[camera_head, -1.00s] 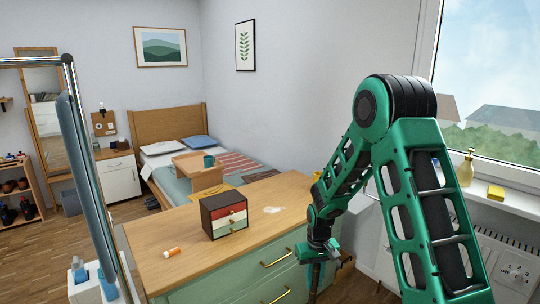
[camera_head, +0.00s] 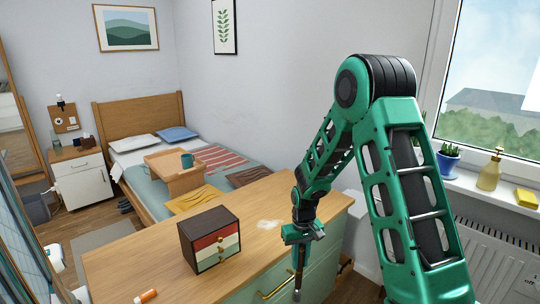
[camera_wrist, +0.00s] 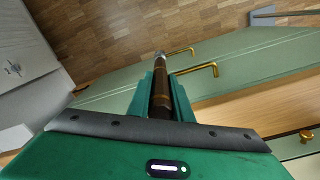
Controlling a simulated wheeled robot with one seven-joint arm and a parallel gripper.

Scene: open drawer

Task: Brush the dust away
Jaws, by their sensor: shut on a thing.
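A pale patch of dust (camera_head: 270,224) lies on the wooden top of the green dresser (camera_head: 150,262), right of the small drawer box. My gripper (camera_head: 300,241) is beside the dresser's right front edge, to the right of and nearer than the dust. It is shut on a slim brush (camera_head: 298,270), which points down in front of the green dresser front. In the wrist view the brush (camera_wrist: 161,92) shows a dark brown handle and a silvery far end between the green fingers. Its bristles cannot be made out.
A small box with red and cream drawers (camera_head: 209,240) stands on the dresser, left of the dust. An orange-and-white bottle (camera_head: 146,296) lies near the front left. Brass handles (camera_wrist: 196,69) stick out from the dresser front. The top around the dust is clear.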

